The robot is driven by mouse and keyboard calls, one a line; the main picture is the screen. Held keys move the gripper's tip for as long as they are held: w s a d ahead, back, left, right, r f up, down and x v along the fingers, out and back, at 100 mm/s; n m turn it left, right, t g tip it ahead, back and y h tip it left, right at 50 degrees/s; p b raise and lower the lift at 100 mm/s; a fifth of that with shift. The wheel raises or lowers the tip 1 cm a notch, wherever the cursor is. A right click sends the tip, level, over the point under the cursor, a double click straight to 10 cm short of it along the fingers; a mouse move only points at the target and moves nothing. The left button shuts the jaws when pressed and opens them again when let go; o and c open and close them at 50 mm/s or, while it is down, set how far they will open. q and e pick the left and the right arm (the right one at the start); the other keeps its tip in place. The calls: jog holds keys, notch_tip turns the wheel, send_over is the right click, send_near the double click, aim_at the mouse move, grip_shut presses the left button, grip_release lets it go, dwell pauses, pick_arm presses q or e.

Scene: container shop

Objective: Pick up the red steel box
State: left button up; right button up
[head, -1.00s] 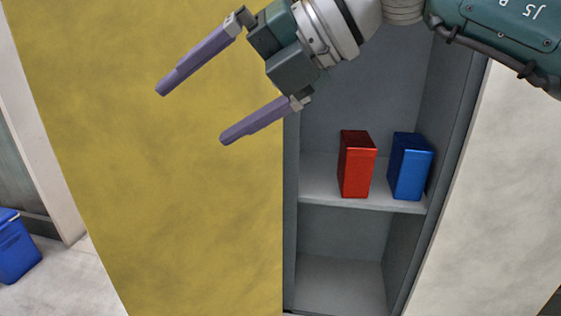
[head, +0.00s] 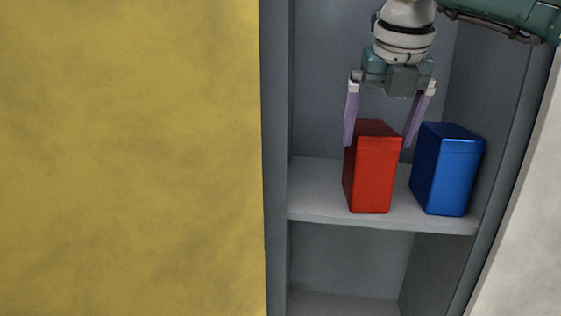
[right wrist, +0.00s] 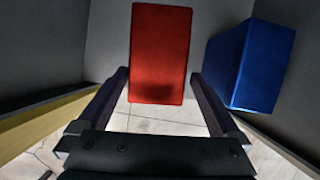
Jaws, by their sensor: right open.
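The red steel box (head: 372,175) stands upright on the shelf in the head view, left of the blue box. It also shows at the top middle of the right wrist view (right wrist: 160,55). My right gripper (head: 379,143) is open above the red box, pointing down, with one finger by each side of its top. In the right wrist view the open fingers (right wrist: 160,77) lie left and right of the red box's lower end. I cannot tell whether they touch it. My left gripper is not in view.
A blue box (head: 447,170) stands close to the right of the red one, near the right finger. The grey shelf (head: 310,205) has cabinet walls on both sides. A yellow panel (head: 130,160) fills the left. There is bare shelf left of the red box.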

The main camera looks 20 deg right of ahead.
jog(key=shift+w+f, duration=0.1)
jog(key=shift+f, duration=0.45)
jog(key=shift+w+b+x, duration=0.25)
jog(key=shift+b+x, duration=0.1)
jog(key=shift+x, duration=1)
jog(key=shift+w+b+x, duration=0.2)
jog(key=shift+b+x, duration=0.1)
jog(key=shift+x, duration=1.1)
jog(key=shift+r, duration=0.25)
jog(key=shift+c, duration=0.2)
grip_shut()
